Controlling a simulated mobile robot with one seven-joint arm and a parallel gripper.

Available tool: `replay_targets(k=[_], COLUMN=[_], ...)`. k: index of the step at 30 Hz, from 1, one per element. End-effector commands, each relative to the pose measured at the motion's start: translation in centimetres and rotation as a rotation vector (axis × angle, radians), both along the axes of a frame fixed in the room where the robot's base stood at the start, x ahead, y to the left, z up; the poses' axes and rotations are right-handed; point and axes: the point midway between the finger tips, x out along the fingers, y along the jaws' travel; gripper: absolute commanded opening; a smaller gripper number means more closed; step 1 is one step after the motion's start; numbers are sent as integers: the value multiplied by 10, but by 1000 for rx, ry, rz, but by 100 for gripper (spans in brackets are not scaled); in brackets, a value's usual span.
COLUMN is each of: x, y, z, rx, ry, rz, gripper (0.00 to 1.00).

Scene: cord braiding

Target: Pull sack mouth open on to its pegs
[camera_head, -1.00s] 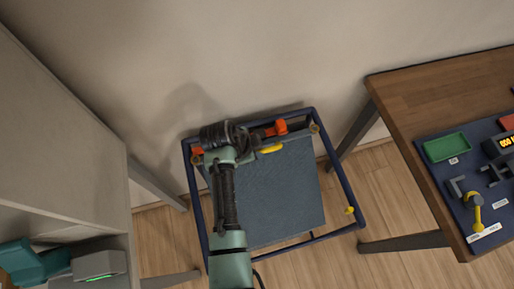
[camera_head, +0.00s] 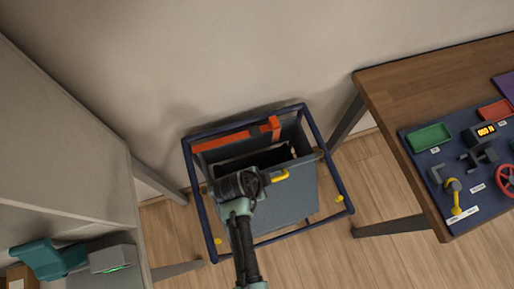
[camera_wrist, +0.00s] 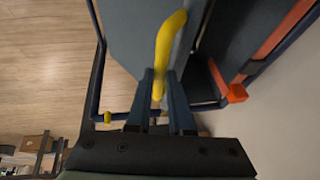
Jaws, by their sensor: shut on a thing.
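The grey-blue sack (camera_head: 292,205) hangs in a dark blue frame (camera_head: 330,165). Its mouth is partly open, with a dark gap between the front and back edges. My gripper (camera_head: 269,177) is shut on the yellow handle (camera_head: 282,175) at the front edge. The handle also shows between the fingers in the wrist view (camera_wrist: 170,40). One yellow peg (camera_head: 340,198) is on the frame's right side and another (camera_head: 218,241) at its front left. Both are apart from the handle. My wrist hides part of the sack's front edge.
An orange strip (camera_head: 222,141) with an upright tab (camera_head: 275,126) runs along the back of the sack mouth. A wooden bench (camera_head: 400,85) with a blue board stands at right. A grey cabinet (camera_head: 60,150) stands at left.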

Motion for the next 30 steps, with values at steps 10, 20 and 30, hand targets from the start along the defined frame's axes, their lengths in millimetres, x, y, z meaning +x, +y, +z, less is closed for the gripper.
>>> replay_targets(k=[10, 20, 30], x=[-99, -141, -147], y=[-32, -45, -48], z=[3, 1, 0], rx=[1, 1, -1], ry=[3, 0, 1], rz=[-4, -1, -1], gripper=[0, 0, 0])
